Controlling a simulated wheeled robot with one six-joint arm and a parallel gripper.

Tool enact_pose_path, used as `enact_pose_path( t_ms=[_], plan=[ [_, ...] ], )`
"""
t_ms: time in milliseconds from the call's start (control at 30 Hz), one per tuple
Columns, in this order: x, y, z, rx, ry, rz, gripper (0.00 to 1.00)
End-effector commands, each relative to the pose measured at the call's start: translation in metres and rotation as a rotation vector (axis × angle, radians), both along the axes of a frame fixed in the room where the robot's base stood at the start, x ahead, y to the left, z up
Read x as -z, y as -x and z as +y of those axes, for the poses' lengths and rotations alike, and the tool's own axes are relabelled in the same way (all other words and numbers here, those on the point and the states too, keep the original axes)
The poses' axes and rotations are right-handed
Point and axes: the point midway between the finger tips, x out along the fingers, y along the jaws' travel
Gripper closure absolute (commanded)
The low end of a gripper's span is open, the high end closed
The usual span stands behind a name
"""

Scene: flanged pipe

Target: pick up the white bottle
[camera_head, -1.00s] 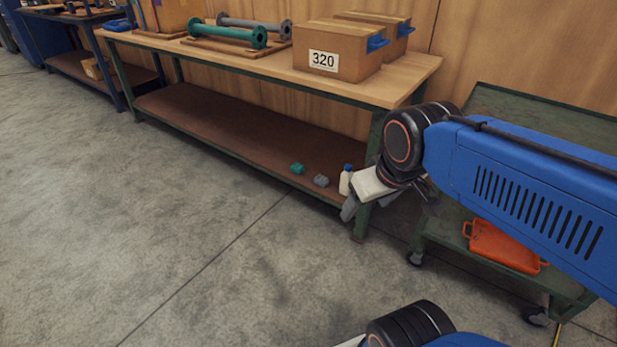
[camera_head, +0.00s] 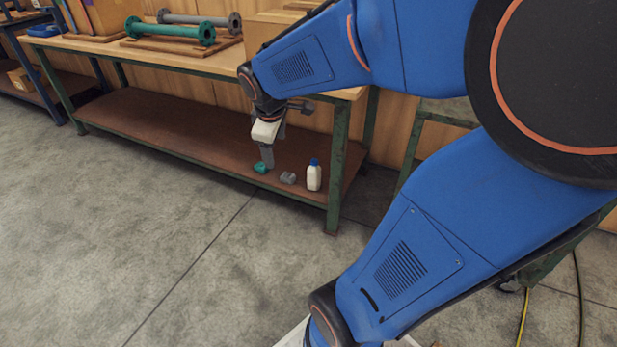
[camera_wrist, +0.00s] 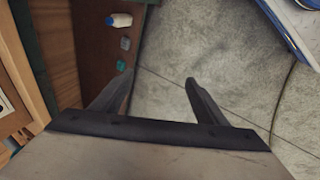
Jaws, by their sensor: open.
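The white bottle (camera_head: 313,176) with a blue cap stands upright on the brown lower shelf (camera_head: 185,135) of the workbench, near its right front corner. It also shows in the wrist view at the top (camera_wrist: 121,20). My gripper (camera_head: 266,163) is in front of the shelf, to the left of the bottle and apart from it. In the wrist view its two fingers (camera_wrist: 157,88) are spread with nothing between them, and the floor shows beyond.
A grey block (camera_head: 288,178) and a teal block (camera_head: 261,167) lie on the shelf to the bottle's left. A green bench leg (camera_head: 336,165) stands just right of the bottle. The wooden bench top (camera_head: 215,58) is above. The floor in front is clear.

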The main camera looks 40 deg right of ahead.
Motion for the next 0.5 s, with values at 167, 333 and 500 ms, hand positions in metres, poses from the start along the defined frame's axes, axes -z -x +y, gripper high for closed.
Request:
enact_pose_path(
  t_ms=[167,333,500],
  plan=[
    [0.02,-0.043,-0.037,-0.132,0.087,0.069,0.33],
    [0.044,-0.079,-0.073,-0.266,0.162,0.139,0.33],
    [0.073,-0.112,-0.111,-0.408,0.227,0.21,0.33]
  ],
)
